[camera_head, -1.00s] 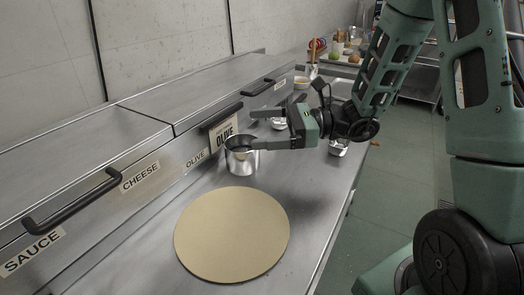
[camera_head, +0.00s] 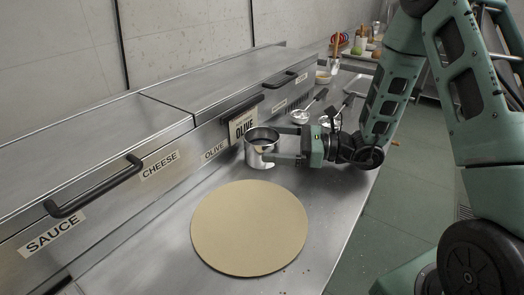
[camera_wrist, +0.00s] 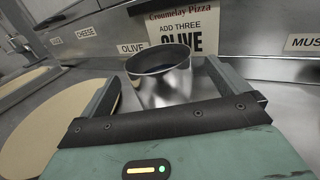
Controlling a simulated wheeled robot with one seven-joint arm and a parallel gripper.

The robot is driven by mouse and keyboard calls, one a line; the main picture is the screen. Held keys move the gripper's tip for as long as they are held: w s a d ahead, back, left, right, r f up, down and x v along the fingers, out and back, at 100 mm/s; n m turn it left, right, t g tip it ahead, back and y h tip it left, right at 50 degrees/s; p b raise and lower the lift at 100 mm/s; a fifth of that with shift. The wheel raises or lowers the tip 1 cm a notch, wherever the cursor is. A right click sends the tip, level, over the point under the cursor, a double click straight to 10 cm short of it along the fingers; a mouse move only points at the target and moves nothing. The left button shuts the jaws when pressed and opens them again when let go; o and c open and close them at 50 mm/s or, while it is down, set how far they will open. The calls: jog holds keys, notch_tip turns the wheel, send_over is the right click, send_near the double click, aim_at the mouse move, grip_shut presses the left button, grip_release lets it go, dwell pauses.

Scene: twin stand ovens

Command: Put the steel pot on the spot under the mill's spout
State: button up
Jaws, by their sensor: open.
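The steel pot (camera_head: 260,150) stands upright on the steel counter, in front of the OLIVE sign and just behind the round tan board. My gripper (camera_head: 274,145) is open, with its fingers level at the pot. In the wrist view the pot (camera_wrist: 160,80) sits between the two spread fingers, one on each side, with a small gap visible at least on the left. The near finger hides part of the pot in the head view. The mill, its spout and the spot under it cannot be made out.
The round tan board (camera_head: 249,228) lies in front of the pot. The OLIVE sign (camera_head: 243,122) leans on the steel cabinet (camera_head: 180,120) close behind the pot. Small steel bowls (camera_head: 300,116) stand farther back. Bare counter (camera_head: 335,205) lies right of the board.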

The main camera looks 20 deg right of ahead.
aim_at(262, 141)
jog(key=shift+x, duration=1.9)
jog(key=c, duration=1.2)
jog(key=shift+r, duration=0.1)
